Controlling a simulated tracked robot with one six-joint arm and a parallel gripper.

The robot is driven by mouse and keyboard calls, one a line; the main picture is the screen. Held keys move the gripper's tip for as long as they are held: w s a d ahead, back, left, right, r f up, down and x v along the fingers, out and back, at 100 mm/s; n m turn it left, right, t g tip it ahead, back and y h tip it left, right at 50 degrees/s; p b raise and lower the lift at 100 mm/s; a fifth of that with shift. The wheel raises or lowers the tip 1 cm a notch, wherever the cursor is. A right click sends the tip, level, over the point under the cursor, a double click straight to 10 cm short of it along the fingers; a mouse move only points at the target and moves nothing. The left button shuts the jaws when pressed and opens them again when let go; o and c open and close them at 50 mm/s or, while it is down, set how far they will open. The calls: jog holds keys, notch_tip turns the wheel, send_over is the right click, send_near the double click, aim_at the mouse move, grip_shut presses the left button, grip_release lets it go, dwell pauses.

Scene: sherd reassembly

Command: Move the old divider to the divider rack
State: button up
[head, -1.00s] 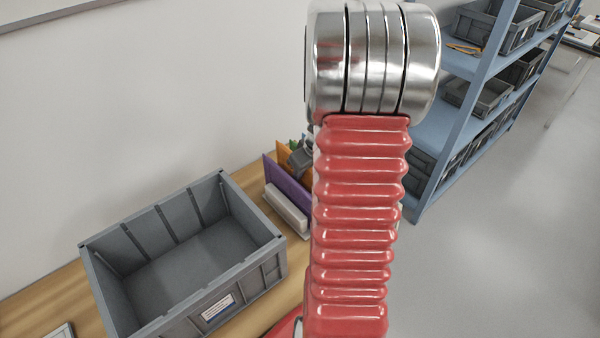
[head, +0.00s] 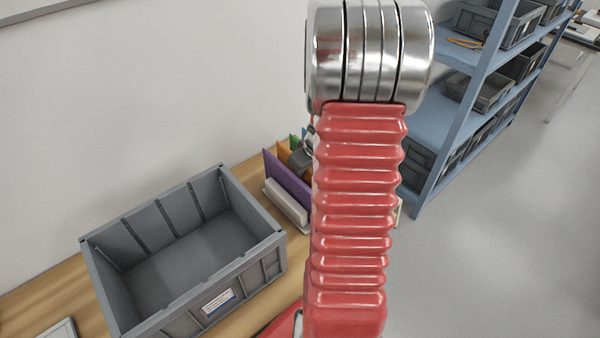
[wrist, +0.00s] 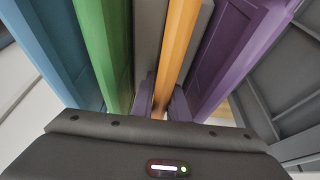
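My gripper (wrist: 162,100) points into a row of upright dividers. Its two fingers stand close together, one on each face of an orange divider (wrist: 182,35), and look shut on it. A green divider (wrist: 100,45) and a blue one (wrist: 40,40) are on the left in the wrist view, with a grey one (wrist: 150,25) beside the orange. A purple divider (wrist: 232,50) is on the right. The head view shows the purple (head: 287,182) and orange (head: 283,152) dividers, partly hidden by my arm. No mark tells which divider is the old one.
An empty grey crate (head: 265,248) with a label stands on the wooden table (head: 60,285), left of the dividers. A pale block (head: 286,205) lies in front of the purple divider. Blue shelving (head: 440,120) with grey bins stands right, beyond clear floor (head: 500,240).

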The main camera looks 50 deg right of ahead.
jog(key=o, duration=0.5)
jog(key=shift+r, duration=0.1)
jog(key=v, duration=1.3)
jog(key=shift+s+a+r, duration=0.1)
jog(key=shift+s+r, duration=0.05)
jog(key=shift+r, duration=0.1)
jog(key=shift+m, duration=0.3)
dwell(0.6)
